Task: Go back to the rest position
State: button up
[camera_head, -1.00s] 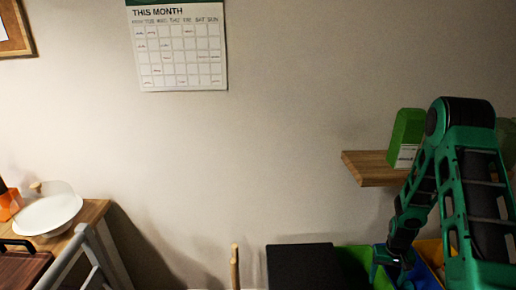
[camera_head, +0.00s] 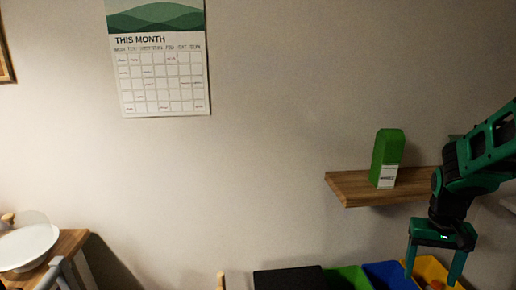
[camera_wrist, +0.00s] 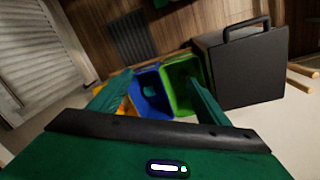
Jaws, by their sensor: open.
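My gripper (camera_head: 436,266) hangs at the right of the head view, green with two fingers spread apart and nothing between them. It is in front of and above the yellow bin (camera_head: 432,270). In the wrist view the two open green fingers (camera_wrist: 150,98) point down toward the bins, with the blue bin (camera_wrist: 144,79) showing between them. My arm comes in from the right edge of the head view.
A green bin (camera_head: 350,277) and a blue bin (camera_head: 388,275) stand beside a black case (camera_head: 290,279). A wooden shelf (camera_head: 350,187) with a green carton (camera_head: 387,158) is on the wall close to my arm. A white bowl (camera_head: 27,246) rests on a table at left.

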jog(key=s+a+r, duration=0.2)
jog(key=s+r, duration=0.1)
jog(key=s, duration=0.4)
jog(key=s+a+r+m+y, duration=0.1)
jog(key=s+a+r, duration=0.2)
jog(key=s, duration=0.5)
jog(key=shift+a+r, duration=0.25)
jog(key=shift+r, duration=0.4)
jog(key=shift+w+f, duration=0.25)
jog(key=shift+w, duration=0.4)
jog(key=shift+d, duration=0.1)
